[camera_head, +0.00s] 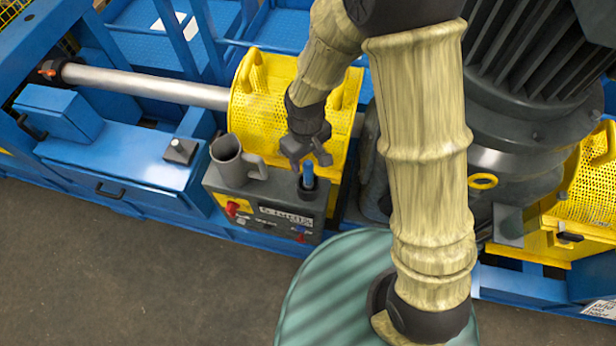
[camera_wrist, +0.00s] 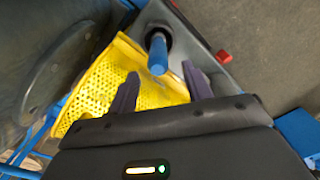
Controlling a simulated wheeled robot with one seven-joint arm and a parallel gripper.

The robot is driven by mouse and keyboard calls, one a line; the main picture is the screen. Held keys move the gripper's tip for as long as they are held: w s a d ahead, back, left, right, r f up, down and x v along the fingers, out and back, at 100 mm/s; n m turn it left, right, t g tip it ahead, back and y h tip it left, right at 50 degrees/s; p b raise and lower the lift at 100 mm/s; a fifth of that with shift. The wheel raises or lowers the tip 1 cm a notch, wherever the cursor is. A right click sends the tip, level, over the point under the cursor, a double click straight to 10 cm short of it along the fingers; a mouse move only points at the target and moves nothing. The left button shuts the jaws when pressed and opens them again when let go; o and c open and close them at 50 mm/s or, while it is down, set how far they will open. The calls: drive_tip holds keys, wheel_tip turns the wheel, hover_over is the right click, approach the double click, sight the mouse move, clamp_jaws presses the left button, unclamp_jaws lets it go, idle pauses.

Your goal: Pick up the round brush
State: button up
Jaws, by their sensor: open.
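The round brush shows as an upright blue handle (camera_head: 308,173) set in a dark round base on top of the grey control box; whether the dark part is bristles or a holder I cannot tell. In the wrist view the blue handle (camera_wrist: 157,57) points toward the camera, between the lines of my two fingers. My gripper (camera_head: 308,158) is open and empty, just above the handle in the head view. Its fingers (camera_wrist: 160,75) show apart on both sides of the handle's end in the wrist view. I see no contact.
A grey mug (camera_head: 230,162) stands on the control box (camera_head: 265,192), left of the brush. A yellow perforated guard (camera_head: 265,100) rises behind. A red knob (camera_head: 234,207) is on the box's front. A large dark motor (camera_head: 530,110) stands to the right.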

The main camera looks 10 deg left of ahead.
sight(308, 169)
drive_tip(key=shift+s+d+f+p, duration=0.15)
drive_tip(key=shift+f+p, duration=0.15)
drive_tip(key=shift+f, duration=0.15)
drive_tip(key=shift+d+f+p, duration=0.1)
drive_tip(key=shift+f+p, duration=0.55)
drive_tip(key=shift+f, duration=1.5)
drive_tip(key=shift+c, duration=0.4)
drive_tip(key=c, duration=1)
